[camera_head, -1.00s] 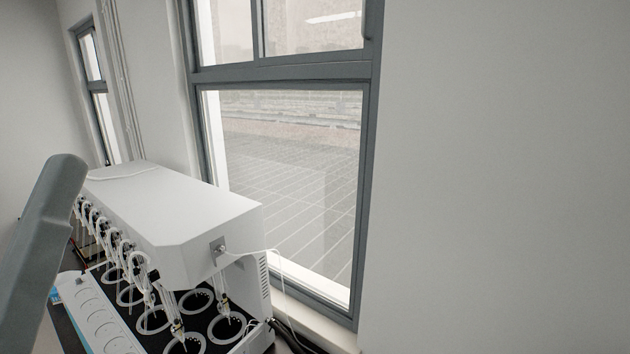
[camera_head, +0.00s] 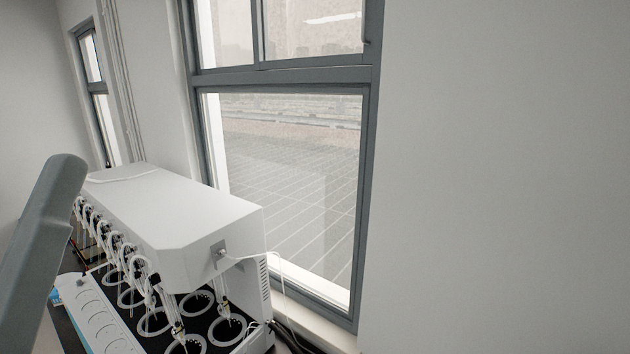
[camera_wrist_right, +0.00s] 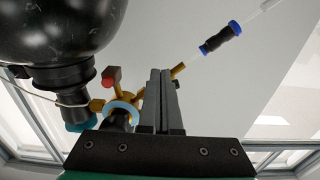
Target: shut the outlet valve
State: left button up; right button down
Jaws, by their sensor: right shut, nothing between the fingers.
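A small brass valve (camera_wrist_right: 117,97) with a short red-tipped handle (camera_wrist_right: 111,77) and a pale blue ring (camera_wrist_right: 122,112) shows in the right wrist view, left of my fingers. My right gripper (camera_wrist_right: 161,74) is shut and empty. Its fingers stand close beside the valve on its right; whether they touch it I cannot tell. A brass stub (camera_wrist_right: 178,71) shows just right of the fingertips, in line with a blue-ended black connector (camera_wrist_right: 220,39) and clear tube. The fingers hide the part between valve and stub. My left gripper is out of view.
A round black vessel (camera_wrist_right: 62,25) hangs close at the upper left of the wrist view. In the head view a white multi-position distiller (camera_head: 175,205) with several glass tubes and ring holders stands by the window (camera_head: 290,190). A white panel (camera_head: 100,318) lies at its front.

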jog(key=shift+w+a+p, duration=0.1)
jog(key=shift+p, duration=0.2)
dwell(0.4)
jog(key=shift+w+a+p, duration=0.4)
jog(key=shift+a+p, duration=0.15)
jog(key=shift+p, duration=0.5)
jog(key=shift+a+f, duration=0.1)
jog(key=shift+f, duration=0.05)
jog(key=v, duration=0.6)
jog(key=shift+w+a+f, duration=0.1)
jog(key=shift+a+f, duration=0.05)
jog(key=shift+f, duration=0.05)
dwell(0.4)
